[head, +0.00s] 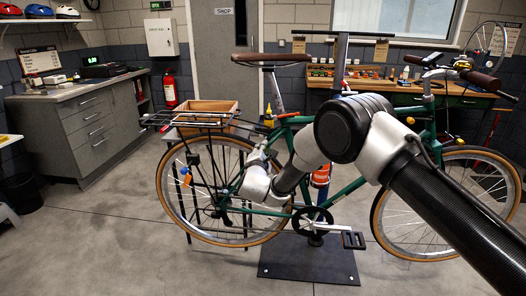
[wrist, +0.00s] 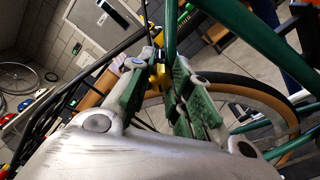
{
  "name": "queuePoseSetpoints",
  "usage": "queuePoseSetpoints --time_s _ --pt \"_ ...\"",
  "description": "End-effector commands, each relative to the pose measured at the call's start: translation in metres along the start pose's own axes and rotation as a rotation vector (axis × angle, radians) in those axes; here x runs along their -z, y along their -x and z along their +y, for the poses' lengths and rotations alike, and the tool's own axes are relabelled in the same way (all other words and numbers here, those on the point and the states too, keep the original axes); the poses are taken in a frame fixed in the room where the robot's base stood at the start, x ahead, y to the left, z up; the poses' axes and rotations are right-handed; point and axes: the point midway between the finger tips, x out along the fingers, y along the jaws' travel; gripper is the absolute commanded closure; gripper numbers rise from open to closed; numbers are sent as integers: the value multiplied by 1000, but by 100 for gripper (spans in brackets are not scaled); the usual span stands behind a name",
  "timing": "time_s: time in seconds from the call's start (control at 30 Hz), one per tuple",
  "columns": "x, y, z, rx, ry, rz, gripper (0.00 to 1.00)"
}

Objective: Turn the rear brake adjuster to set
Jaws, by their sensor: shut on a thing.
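The green bicycle (head: 350,190) stands upright with its saddle to the left of the handlebar. My gripper (wrist: 160,78) is at the rear of the frame, by the rear wheel (wrist: 240,88). Its green-padded fingers are closed around a small yellow piece (wrist: 156,72), which looks like the rear brake adjuster, beside a green frame tube (wrist: 170,35). The fingers hide much of it, and its turned position cannot be read.
A wooden box (head: 212,108) is behind the rack. The stand's base plate (head: 310,268) lies below the bike. A workbench (head: 465,98) is behind, and clear floor (head: 95,245) is at left.

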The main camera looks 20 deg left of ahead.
Motion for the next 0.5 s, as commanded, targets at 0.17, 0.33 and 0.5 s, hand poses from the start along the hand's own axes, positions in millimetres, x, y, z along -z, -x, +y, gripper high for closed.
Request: queuePoseSetpoints --time_s 0.17,0.33,0.5 --pt "1 1 -1 1 166 3 100" --pt "2 1 0 1 327 3 100" --pt "2 1 0 1 488 4 100"
